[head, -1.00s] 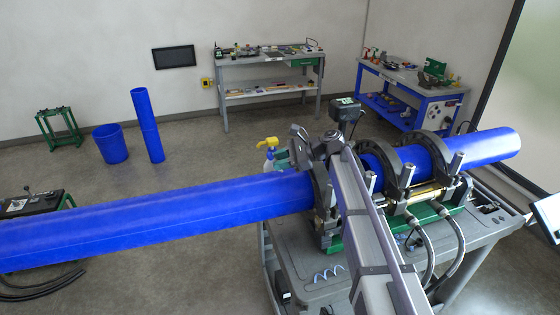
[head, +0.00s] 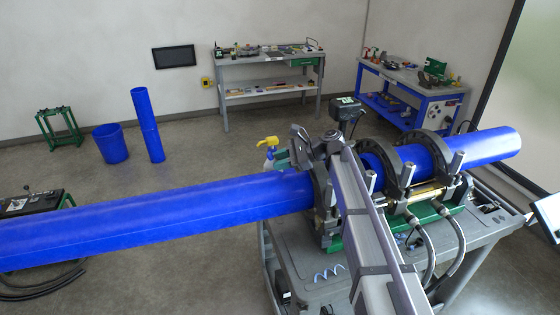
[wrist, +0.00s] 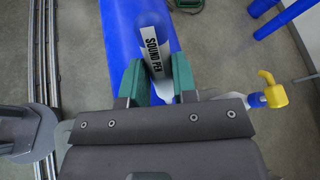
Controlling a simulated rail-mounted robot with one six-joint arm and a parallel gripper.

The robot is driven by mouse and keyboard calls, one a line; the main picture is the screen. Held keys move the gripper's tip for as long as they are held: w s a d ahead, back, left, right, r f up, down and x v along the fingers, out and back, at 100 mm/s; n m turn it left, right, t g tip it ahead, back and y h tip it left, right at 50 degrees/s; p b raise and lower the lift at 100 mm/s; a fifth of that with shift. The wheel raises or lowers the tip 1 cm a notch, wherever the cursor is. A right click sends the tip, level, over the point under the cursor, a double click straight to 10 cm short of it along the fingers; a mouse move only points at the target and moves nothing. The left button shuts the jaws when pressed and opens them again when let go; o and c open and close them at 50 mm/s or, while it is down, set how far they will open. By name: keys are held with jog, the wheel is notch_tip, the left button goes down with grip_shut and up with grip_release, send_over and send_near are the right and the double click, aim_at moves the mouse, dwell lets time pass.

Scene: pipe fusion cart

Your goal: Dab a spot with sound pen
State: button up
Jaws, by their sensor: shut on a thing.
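The pen lies over the long blue pipe (wrist: 122,20), which also runs across the head view (head: 150,215). I cannot tell whether the pen's tip touches the pipe. In the head view my arm hides most of the gripper, and the pen cannot be made out there.
Black clamps (head: 405,165) hold the pipe above the grey cart (head: 300,262). A spray bottle with a yellow head (head: 268,142) stands behind the pipe, close by my gripper; it also shows in the wrist view (wrist: 271,92). Hoses (head: 455,250) loop at the cart's right.

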jog(key=shift+f+b, duration=0.4)
dwell(1.9)
jog(key=shift+r+p, duration=1.5)
jog(key=shift+r, duration=0.1)
notch_tip(320, 180, up, 5)
jog(key=p, duration=0.5)
jog(key=shift+f, duration=0.2)
